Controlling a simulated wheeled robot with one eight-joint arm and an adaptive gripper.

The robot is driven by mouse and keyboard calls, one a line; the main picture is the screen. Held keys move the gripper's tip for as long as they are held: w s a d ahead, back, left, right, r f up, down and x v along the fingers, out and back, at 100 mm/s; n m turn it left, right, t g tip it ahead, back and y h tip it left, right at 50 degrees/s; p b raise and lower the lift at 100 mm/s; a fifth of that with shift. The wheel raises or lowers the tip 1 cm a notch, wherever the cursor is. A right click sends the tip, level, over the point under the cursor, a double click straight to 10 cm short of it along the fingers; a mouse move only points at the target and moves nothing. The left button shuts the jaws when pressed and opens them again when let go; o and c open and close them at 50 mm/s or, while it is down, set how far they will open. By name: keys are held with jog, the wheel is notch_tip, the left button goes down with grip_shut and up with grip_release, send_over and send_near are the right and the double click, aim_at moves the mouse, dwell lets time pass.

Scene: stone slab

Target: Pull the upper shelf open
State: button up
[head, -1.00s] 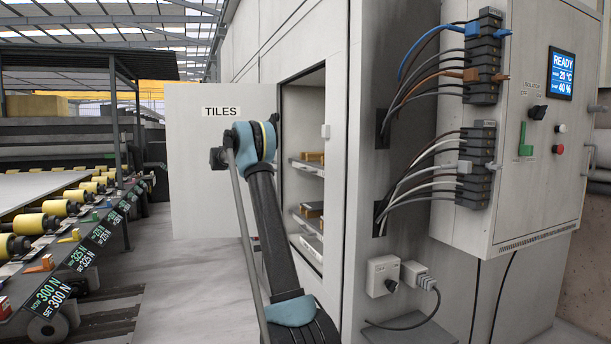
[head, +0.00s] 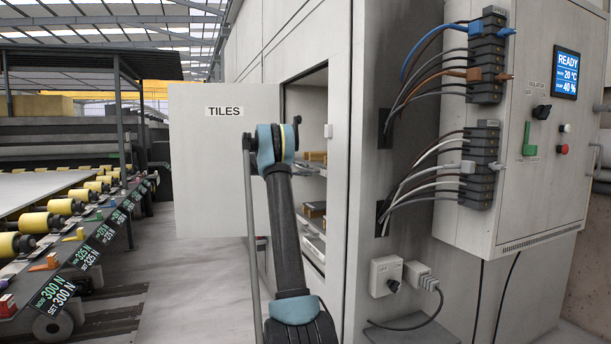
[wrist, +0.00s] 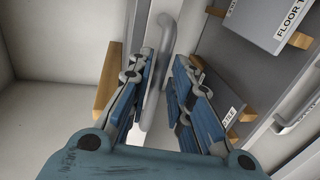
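The cabinet's upper shelf (head: 315,168) shows in the head view behind my arm, with boxes on it. A grey bar handle (wrist: 167,36) shows in the wrist view, on a pale shelf front. My gripper (wrist: 164,56) is open, with one blue finger on each side of this handle. The handle lies closer to the left finger; I cannot tell whether they touch. The head view does not show my gripper; my arm and the cabinet hide it. Whether this handle belongs to the upper shelf is hard to tell.
The cabinet door (head: 205,150), marked TILES, stands open at left. A lower shelf (head: 314,236) with boxes is below. The wrist view shows another handle (wrist: 297,116) and a labelled floor tile box (wrist: 268,22). A control box (head: 540,130) and cables are at right.

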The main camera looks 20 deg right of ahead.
jog(key=shift+x, duration=1)
